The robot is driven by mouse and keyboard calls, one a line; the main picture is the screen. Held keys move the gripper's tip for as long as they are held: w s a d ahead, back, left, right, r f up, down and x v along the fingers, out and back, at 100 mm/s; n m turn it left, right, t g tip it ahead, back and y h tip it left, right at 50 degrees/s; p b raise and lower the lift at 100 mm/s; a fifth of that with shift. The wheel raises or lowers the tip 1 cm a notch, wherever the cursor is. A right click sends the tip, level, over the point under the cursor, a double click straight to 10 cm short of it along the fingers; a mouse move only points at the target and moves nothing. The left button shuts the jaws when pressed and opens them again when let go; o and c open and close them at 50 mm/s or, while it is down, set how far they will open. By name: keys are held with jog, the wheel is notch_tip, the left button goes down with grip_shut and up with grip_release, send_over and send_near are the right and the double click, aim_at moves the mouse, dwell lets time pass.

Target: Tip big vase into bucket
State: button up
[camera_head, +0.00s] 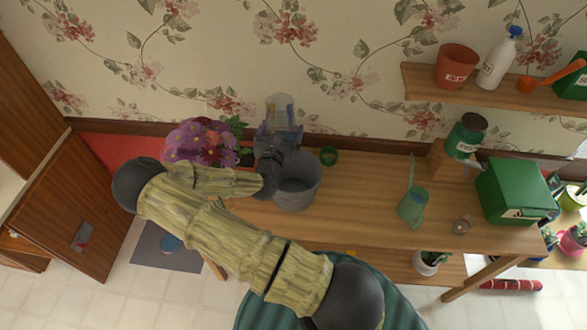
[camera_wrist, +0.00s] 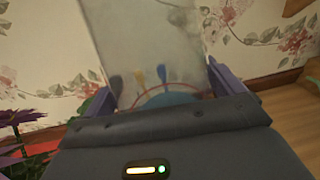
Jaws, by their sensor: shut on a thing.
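The big vase (camera_head: 280,103) is clear, and in the head view it is near the wall, behind the grey bucket (camera_head: 297,192). My gripper (camera_head: 281,125) is shut on the vase, with a finger on each side. In the wrist view, the vase (camera_wrist: 148,40) rises between the fingers of my gripper (camera_wrist: 160,85). Blue, yellow and dark shapes and a blue patch show low in it; I cannot tell whether these are contents or decoration. The bucket stands on the wooden table, its mouth up and partly covered by my wrist. The vase's base is hidden.
A purple flowering plant (camera_head: 198,142) stands close left of my gripper. The table (camera_head: 370,190) is clear between.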

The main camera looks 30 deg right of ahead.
jog(key=shift+w+f, duration=0.15)
jog(key=shift+f, duration=0.15)
jog(key=shift+f+b, duration=0.65)
jog(key=shift+b, duration=0.05)
jog(key=shift+f+b, duration=1.35)
jog(key=shift+f, duration=0.95)
jog(key=shift+f, duration=0.1)
jog(key=w+a+m, duration=0.1)
jog(key=a+r+m, duration=0.1)
jog(key=m, duration=0.1)
jog(key=shift+w+a, duration=0.1)
jog(key=shift+w, duration=0.3)
jog(key=shift+w+a+m, duration=0.15)
jog(key=shift+a+m, duration=0.05)
jog(key=shift+m, duration=0.2)
jog(key=shift+w+a+r+m+b, duration=0.1)
jog(key=shift+w+a+m+b, duration=0.25)
jog(key=shift+m, duration=0.5)
jog(key=shift+w+a+m+b, duration=0.1)
jog(key=shift+w+a+m, duration=0.4)
jog(key=shift+m, duration=0.35)
jog(key=shift+s, duration=0.1)
